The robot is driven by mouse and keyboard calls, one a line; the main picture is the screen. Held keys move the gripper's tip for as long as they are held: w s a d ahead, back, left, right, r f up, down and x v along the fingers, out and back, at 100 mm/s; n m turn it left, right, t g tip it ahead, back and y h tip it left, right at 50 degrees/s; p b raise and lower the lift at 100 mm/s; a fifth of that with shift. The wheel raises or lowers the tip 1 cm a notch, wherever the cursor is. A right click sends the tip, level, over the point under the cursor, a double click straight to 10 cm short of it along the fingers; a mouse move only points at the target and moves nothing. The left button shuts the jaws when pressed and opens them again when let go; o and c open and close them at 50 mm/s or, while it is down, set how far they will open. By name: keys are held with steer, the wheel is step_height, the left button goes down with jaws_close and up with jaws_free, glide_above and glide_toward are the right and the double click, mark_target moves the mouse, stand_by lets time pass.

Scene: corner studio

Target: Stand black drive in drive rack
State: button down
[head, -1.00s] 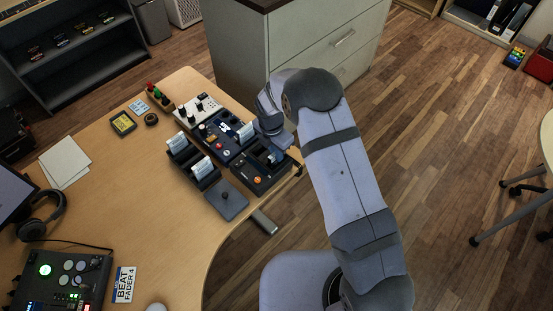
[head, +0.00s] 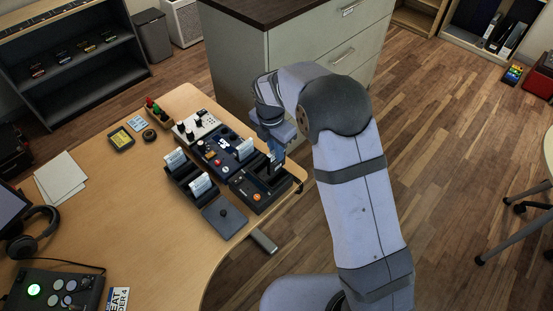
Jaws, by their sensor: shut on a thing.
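My gripper (head: 274,139) is over the far right part of the desk, above the dark units at its edge. It is shut on a thin dark piece, which looks like the black drive (head: 271,164); the arm partly hides the grip. The drive looks upright, and I cannot tell whether it touches the unit beneath. The black drive rack (head: 184,180) appears to be the slotted holder to the left of the gripper. Two white-faced upright pieces (head: 175,160) (head: 201,187) stand in it.
A dark tray-like unit with an orange knob (head: 257,197) lies below the gripper. A dark control box (head: 216,149) and a white box with black knobs (head: 195,125) stand behind the rack. The desk's middle (head: 135,200) is clear.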

steer(key=shift+r, duration=0.3)
